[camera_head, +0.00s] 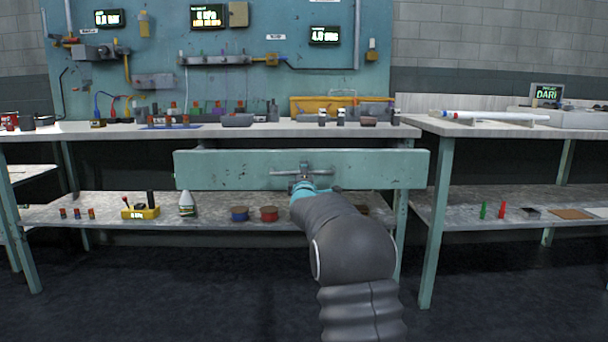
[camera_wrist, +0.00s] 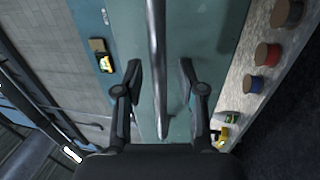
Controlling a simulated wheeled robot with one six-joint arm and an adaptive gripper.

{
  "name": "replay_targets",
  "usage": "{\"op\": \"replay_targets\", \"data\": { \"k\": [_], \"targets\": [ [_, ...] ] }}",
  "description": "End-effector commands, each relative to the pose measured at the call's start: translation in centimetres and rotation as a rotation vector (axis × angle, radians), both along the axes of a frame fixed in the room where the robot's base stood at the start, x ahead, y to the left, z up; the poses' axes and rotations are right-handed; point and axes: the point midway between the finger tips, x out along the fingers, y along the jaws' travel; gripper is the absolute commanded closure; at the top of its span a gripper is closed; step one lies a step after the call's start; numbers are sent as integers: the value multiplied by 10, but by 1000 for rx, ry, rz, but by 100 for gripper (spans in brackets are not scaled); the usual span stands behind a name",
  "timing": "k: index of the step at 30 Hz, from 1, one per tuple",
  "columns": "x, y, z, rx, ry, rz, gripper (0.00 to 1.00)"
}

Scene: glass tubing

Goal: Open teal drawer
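The teal drawer front (camera_head: 232,169) hangs under the middle workbench, with a horizontal metal bar handle (camera_head: 325,171) across its middle. In the wrist view, the handle (camera_wrist: 156,50) runs from the top edge down between my two fingers, with the teal drawer front (camera_wrist: 205,40) behind it. My gripper (camera_wrist: 160,78) is open, one finger on each side of the bar, with a visible gap on both sides. In the head view my gripper (camera_head: 304,178) is at the handle, and my arm hides part of the drawer's lower edge.
The benchtop (camera_head: 260,130) above holds small tools and an orange bin (camera_head: 322,105). The shelf (camera_head: 220,213) below holds a blue spool (camera_head: 239,214), a red spool (camera_head: 269,214) and a yellow device (camera_head: 140,212). A table leg (camera_head: 436,230) stands to the right. The floor in front looks clear.

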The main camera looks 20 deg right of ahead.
Motion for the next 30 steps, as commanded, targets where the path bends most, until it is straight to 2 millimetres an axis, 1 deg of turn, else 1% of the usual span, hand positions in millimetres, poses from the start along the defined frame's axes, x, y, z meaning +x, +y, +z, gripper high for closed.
{"op": "replay_targets", "data": {
  "k": [7, 11, 14, 24, 30],
  "targets": [
    [-1, 0, 0, 0, 0, 0, 61],
    [-7, 3, -1, 0, 1, 0, 61],
    [-17, 7, -3, -1, 0, 0, 61],
    [-71, 28, -14, 0, 1, 0, 61],
    [-96, 39, -20, 0, 0, 0, 61]
  ]
}}
